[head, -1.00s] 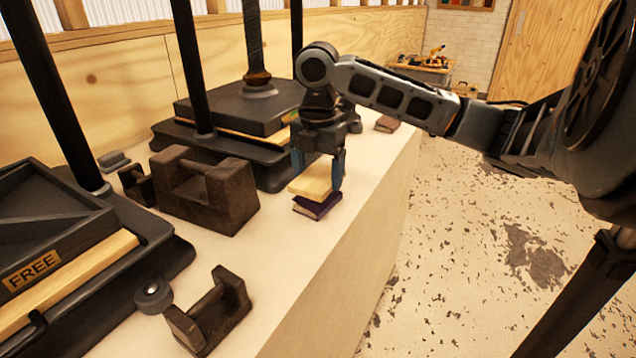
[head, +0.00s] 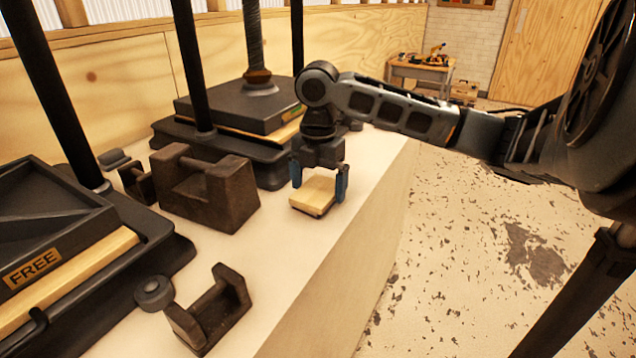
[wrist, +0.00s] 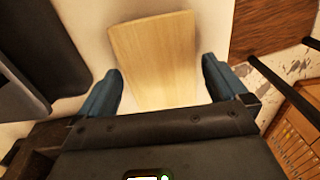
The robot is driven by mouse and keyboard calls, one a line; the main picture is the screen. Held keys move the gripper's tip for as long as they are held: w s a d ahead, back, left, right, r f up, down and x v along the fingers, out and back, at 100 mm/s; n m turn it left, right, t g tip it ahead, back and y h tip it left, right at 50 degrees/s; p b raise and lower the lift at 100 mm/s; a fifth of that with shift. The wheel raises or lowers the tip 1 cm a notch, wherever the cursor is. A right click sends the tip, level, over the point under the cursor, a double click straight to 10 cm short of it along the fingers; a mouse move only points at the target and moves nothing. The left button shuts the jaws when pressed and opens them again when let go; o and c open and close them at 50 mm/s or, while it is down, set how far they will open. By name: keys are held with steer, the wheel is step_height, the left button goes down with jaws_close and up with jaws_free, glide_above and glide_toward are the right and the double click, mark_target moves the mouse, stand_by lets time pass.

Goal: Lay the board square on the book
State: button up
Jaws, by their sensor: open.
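A pale wooden board (head: 311,197) lies low at the bench top near its front edge. My gripper (head: 318,190) is over it, with one blue finger on each side of the board. In the wrist view my gripper (wrist: 161,72) is open, with gaps between the fingers and the board (wrist: 157,45). The board's near end is hidden behind the gripper body there. No purple book shows in either current view; it may be under the board, but I cannot tell how the board sits on it.
A black press (head: 240,115) stands behind the board. A brown iron weight (head: 208,187) is to the left, another (head: 212,312) at the front. A press marked FREE (head: 50,270) is at far left. Bare bench top (head: 275,255) lies in front of the board.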

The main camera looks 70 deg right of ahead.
mark_target(318, 190)
step_height(318, 190, up, 12)
steer(key=shift+r, duration=0.2)
stand_by(0.4)
